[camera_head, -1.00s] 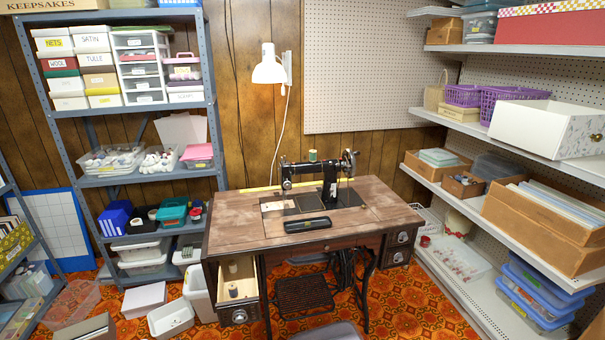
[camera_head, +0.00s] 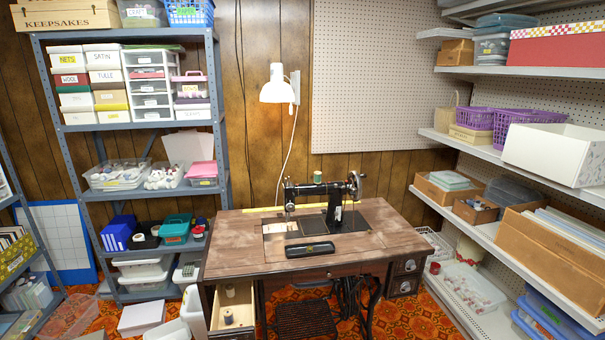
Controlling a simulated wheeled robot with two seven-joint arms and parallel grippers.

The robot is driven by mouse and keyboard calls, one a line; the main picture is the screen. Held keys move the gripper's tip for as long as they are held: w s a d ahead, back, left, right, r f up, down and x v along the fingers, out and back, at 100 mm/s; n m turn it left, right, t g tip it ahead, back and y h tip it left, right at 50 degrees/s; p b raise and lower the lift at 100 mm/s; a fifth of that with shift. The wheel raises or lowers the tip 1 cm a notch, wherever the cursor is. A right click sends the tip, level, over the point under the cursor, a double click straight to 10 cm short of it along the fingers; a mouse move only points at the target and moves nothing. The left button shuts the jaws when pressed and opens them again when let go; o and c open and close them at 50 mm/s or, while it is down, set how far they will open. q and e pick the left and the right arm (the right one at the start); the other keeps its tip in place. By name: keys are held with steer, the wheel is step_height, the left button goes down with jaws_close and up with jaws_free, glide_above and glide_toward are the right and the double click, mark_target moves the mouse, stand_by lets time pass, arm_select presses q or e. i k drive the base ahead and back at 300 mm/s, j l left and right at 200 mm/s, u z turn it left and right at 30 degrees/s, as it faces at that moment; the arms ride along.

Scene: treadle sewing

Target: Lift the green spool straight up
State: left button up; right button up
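A small green spool (camera_head: 317,176) stands upright on top of the black sewing machine (camera_head: 318,189), which sits on the wooden treadle table (camera_head: 235,238). The spool looks free, with nothing touching it from above. Neither of my grippers shows in the head view.
A black case (camera_head: 310,249) lies on the table's front part. The left drawer (camera_head: 233,318) stands open with a spool (camera_head: 229,290) in it. A white lamp (camera_head: 277,88) hangs on the wall behind. Shelving stands left (camera_head: 127,190) and right (camera_head: 540,165).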

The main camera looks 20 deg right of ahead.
mark_target(316, 174)
steer(key=i+l+u, duration=0.15)
steer(key=l+u, duration=0.3)
steer(key=l, duration=0.4)
steer(key=l+u, duration=0.45)
steer(key=l, duration=0.4)
steer(key=k+l+u, duration=0.1)
steer(key=l+u, duration=0.35)
steer(key=l, duration=0.4)
